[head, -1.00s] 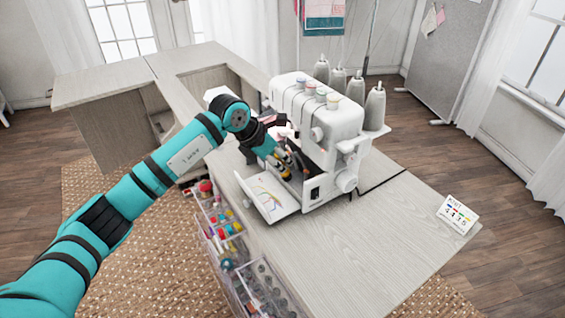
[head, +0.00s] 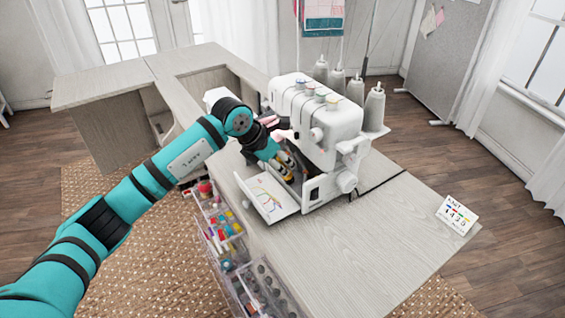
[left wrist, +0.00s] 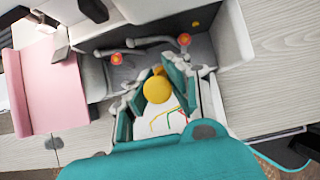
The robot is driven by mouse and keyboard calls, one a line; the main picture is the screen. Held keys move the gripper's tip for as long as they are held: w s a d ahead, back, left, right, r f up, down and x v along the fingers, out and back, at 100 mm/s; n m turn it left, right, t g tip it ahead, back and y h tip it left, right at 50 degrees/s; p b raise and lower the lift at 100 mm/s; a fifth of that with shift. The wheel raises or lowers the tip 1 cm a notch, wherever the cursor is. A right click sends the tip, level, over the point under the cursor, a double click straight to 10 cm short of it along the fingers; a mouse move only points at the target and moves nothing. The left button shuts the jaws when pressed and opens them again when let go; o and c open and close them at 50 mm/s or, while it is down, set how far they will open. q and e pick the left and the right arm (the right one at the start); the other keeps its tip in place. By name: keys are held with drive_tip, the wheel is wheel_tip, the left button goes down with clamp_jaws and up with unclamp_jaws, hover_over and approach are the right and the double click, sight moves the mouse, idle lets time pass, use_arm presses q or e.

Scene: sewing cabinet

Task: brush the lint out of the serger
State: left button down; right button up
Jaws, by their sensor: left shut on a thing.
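The white serger (head: 306,112) stands on the cabinet top with its front cover (head: 268,194) folded down, showing coloured threading lines. The cover also shows in the left wrist view (left wrist: 168,119). My left gripper (head: 287,168) is at the open front of the serger. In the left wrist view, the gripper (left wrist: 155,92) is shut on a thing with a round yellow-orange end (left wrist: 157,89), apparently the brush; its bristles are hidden. Beyond it, the grey looper area (left wrist: 150,62) shows metal arms with two red-orange spots. I cannot make out lint clearly. My right gripper is out of view.
Pink fabric (left wrist: 55,85) lies beside the opening. Thread cones (head: 355,90) stand behind the serger. A small card (head: 457,214) stands at the right edge of the cabinet top (head: 350,250), whose front part is clear. Clear drawers of supplies (head: 222,232) sit below.

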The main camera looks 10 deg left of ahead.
use_arm(q)
drive_tip(key=shift+s+d, duration=0.4)
drive_tip(key=shift+s, duration=0.05)
drive_tip(key=shift+d, duration=0.1)
drive_tip(key=shift+s+d, duration=0.3)
drive_tip(key=shift+s, duration=0.1)
drive_tip(key=shift+s+d, duration=0.1)
idle(0.4)
drive_tip(key=shift+s+d, duration=0.3)
drive_tip(key=shift+d, duration=0.05)
drive_tip(key=shift+s+d, duration=0.4)
